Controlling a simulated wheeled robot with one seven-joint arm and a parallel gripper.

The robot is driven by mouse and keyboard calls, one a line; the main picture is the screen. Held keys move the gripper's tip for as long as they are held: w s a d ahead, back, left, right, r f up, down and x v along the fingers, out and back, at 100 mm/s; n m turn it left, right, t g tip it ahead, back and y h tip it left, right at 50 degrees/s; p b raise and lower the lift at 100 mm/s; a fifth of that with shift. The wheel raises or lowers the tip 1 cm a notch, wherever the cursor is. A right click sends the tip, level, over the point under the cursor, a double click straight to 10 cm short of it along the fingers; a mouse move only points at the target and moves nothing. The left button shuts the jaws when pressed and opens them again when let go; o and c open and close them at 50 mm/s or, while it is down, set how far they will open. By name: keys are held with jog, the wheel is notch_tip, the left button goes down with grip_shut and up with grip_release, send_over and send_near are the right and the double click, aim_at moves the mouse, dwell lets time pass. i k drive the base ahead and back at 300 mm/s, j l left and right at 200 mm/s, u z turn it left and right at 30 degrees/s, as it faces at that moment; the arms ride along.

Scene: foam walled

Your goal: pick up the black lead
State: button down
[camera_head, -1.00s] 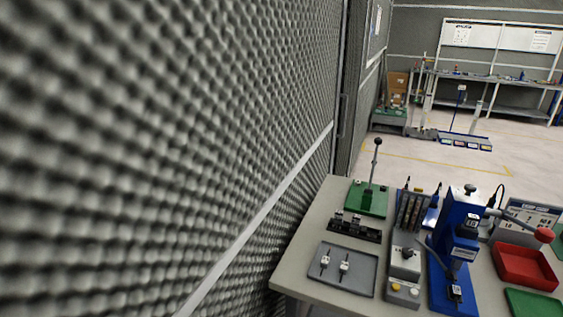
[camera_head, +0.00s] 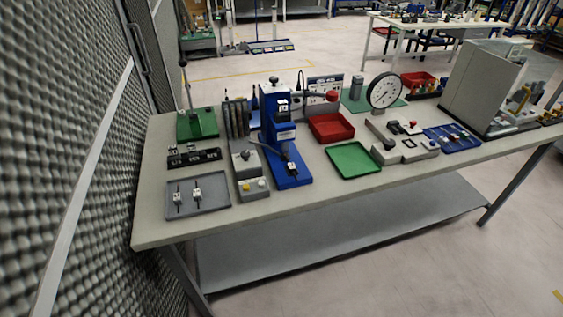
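No single thing stands out clearly as the black lead. A thin dark cable (camera_head: 264,147) runs from the grey control box (camera_head: 243,165) to the blue press (camera_head: 288,140). Another thin black cable (camera_head: 299,82) rises behind the press. Two small white parts (camera_head: 178,197) with thin dark ends lie in the grey tray (camera_head: 222,205) at the table's front left; they are too small to make out. A black rack (camera_head: 207,157) with small parts lies behind this tray. My gripper is not in view.
The long worktable (camera_head: 270,207) also holds a green lever fixture (camera_head: 197,124), a red bin (camera_head: 331,128), a green tray (camera_head: 353,161), a round dial gauge (camera_head: 384,90) and a grey cabinet (camera_head: 481,85). A foam wall (camera_head: 55,120) closes the left side. The floor in front is clear.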

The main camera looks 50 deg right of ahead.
aim_at(291, 168)
jog(key=i+j+z, duration=0.1)
jog(key=j+z, duration=0.15)
jog(key=z, duration=0.15)
jog(key=j+z, duration=0.55)
jog(key=z, duration=0.2)
